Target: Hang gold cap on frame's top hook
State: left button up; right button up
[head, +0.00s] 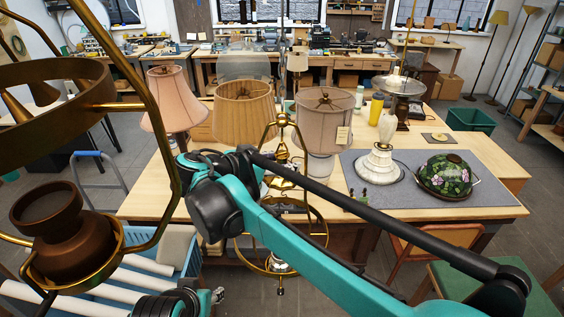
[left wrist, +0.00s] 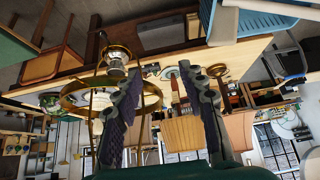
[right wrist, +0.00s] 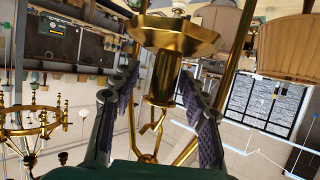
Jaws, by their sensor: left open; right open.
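The gold frame (head: 325,222), with curved rods and a wide ring, hangs in front of the table; its ring also shows in the left wrist view (left wrist: 152,94). The gold cap, a flared dish with a narrow neck, shows inside the frame's upper part in the right wrist view (right wrist: 178,36). A small gold hook (right wrist: 150,142) lies past the neck's end, where the rods draw together. I cannot tell whether hook and cap are linked. My right gripper (right wrist: 158,76) is open, its fingers either side of the neck. My left gripper (left wrist: 163,70) is open and empty.
Several lampshades, including a tan one (head: 244,112) and a grey-pink one (head: 323,112), stand behind the frame. A grey mat (head: 480,195) holds a floral shade (head: 447,173). A large gold fixture with a brown cup (head: 45,220) fills the near left.

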jog(key=shift+a, duration=0.1)
jog(key=v, duration=0.7)
jog(key=shift+s, duration=0.15)
jog(key=shift+r, duration=0.1)
dwell(1.3)
